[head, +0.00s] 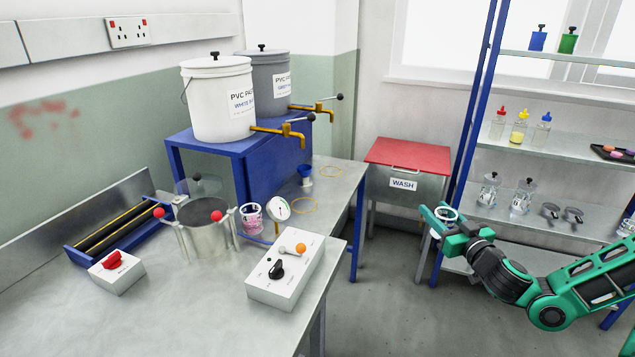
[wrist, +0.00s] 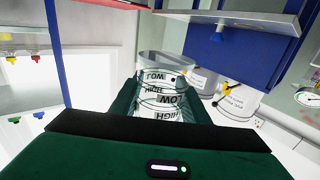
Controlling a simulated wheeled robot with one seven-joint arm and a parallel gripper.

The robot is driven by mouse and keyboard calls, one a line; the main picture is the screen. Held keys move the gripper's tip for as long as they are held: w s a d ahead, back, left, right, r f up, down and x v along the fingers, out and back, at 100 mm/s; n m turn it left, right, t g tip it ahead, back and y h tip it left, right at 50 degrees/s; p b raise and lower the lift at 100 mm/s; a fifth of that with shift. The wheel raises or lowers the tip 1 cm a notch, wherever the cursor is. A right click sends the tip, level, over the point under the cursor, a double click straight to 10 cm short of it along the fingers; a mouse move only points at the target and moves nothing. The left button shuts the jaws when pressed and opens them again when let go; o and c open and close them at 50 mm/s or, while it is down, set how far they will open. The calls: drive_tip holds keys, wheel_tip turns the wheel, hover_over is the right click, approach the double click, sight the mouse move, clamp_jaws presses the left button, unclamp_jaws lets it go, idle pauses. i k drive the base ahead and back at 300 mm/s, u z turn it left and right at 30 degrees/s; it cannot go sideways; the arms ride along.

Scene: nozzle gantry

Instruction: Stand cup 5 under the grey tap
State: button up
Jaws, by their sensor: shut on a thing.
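My gripper (head: 437,212) is at the right of the head view, in front of the shelf rack. It is shut on a clear cup (head: 446,213) with a pale rim. In the wrist view the cup (wrist: 163,92) sits between the dark green fingers, with LOW and HIGH marks upside down; I cannot read a number on it. The grey tap (head: 312,107) is a brass spout on the grey bucket (head: 265,80), at the back of the blue stand. The held cup is well to the right of this tap, apart from the bench.
The white bucket (head: 217,100) has a similar tap (head: 283,131) nearer. A pink-marked cup (head: 251,217) stands on the bench. The red-topped WASH bin (head: 405,168) stands between bench and rack.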

sight(331, 171)
drive_tip(key=z, duration=0.05)
drive_tip(key=i, duration=1.05)
